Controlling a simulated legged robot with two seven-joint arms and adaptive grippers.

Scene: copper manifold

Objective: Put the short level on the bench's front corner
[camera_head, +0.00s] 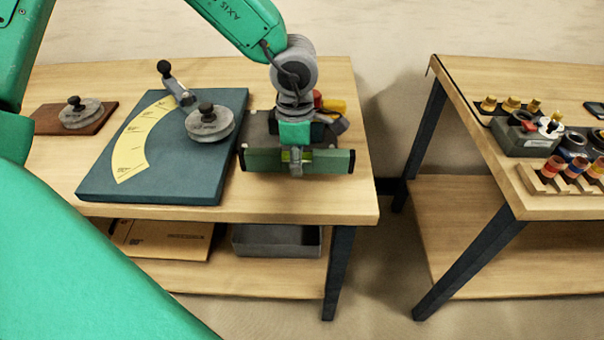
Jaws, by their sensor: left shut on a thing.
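The short level (330,161) is a green bar with dark end caps and a small yellow-green vial near its middle. It lies crosswise near the front right part of the left wooden bench (270,207). My left gripper (296,165) comes down over the level's middle and is shut on it. Whether the level touches the bench top or hangs just above it, I cannot tell. My right gripper is not in view.
Behind the level is a dark tray (257,127) with red and yellow-handled tools, partly hidden by my arm. A blue-grey board (95,181) with a yellow scale lies left. The bench's front right corner is bare. A second bench (470,120) stands right across a gap.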

